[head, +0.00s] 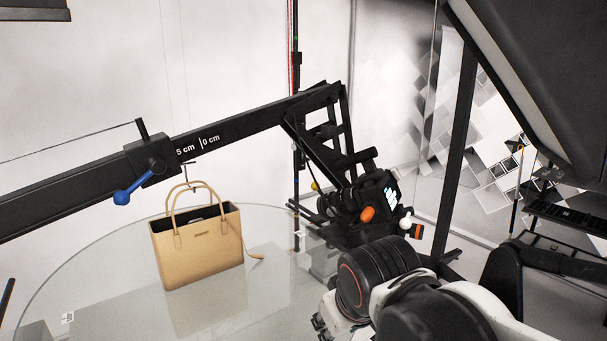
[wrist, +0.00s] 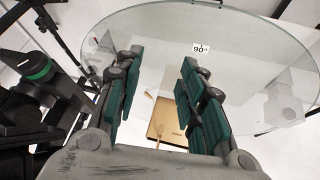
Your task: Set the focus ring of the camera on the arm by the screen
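The camera (head: 378,195) sits at the low end of the black arm (head: 240,122), beside the glass turntable. It is a dark body with a small lit display and an orange knob (head: 367,214) on its side. I cannot clearly pick out its focus ring in the head view. In the wrist view, dark equipment at the left carries a round black part with a green band (wrist: 38,72); I cannot tell whether this is the ring. My gripper (wrist: 161,60) is open and empty, its green-padded fingers apart, with that equipment to their left. In the head view it is mostly hidden behind my arm.
A tan handbag (head: 198,250) stands on the round glass turntable (head: 95,262). A blue-handled clamp (head: 130,190) sits on the arm. A large dark panel (head: 545,75) overhangs the upper right, with a keyboard (head: 568,217) below. The glass left of the handbag is clear.

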